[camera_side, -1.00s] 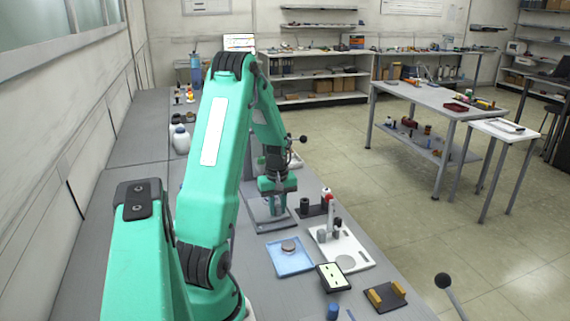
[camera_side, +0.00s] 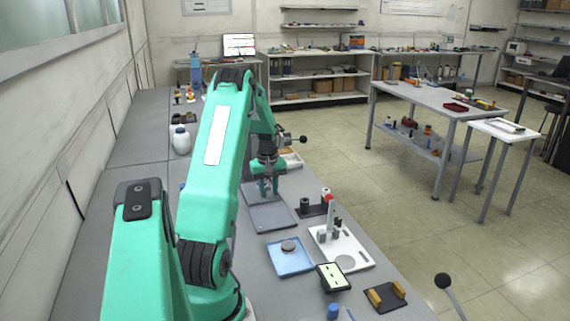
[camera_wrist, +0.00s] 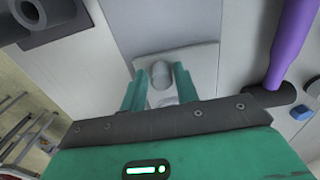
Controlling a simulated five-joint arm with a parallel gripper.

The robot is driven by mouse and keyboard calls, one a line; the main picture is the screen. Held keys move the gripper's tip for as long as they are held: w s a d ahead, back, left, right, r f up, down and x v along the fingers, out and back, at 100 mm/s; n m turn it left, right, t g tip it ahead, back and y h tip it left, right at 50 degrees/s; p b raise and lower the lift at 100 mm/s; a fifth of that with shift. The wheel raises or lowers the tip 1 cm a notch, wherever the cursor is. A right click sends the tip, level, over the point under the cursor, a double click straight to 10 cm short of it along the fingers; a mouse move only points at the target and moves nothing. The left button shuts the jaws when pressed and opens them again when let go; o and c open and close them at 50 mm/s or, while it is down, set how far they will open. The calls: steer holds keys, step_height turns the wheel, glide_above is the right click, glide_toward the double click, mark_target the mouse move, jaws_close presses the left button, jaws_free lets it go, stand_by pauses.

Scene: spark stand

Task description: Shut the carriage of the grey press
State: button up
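In the side view, a flat grey plate (camera_side: 270,216), which looks like part of the grey press, lies on the bench. My gripper (camera_side: 266,190) is low at its far end, and my arm hides much of what is there. In the wrist view, a rounded grey knob (camera_wrist: 161,74) stands on a pale grey plate. My gripper's two green fingers (camera_wrist: 160,82) are on either side of the knob, with narrow gaps showing. The grey plate (camera_wrist: 150,22) also shows beyond the knob. I cannot tell from these views how far the carriage is open.
A dark block with posts (camera_side: 313,208) is right of the plate. A white fixture with a red-topped post (camera_side: 352,249), a blue tray (camera_side: 290,262) and a meter (camera_side: 333,277) stand nearer. In the wrist view, a purple rod (camera_wrist: 291,40) is at right.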

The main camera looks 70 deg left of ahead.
steer(key=shift+o, duration=0.9)
steer(key=shift+r, duration=3.85)
steer(key=shift+d, duration=0.1)
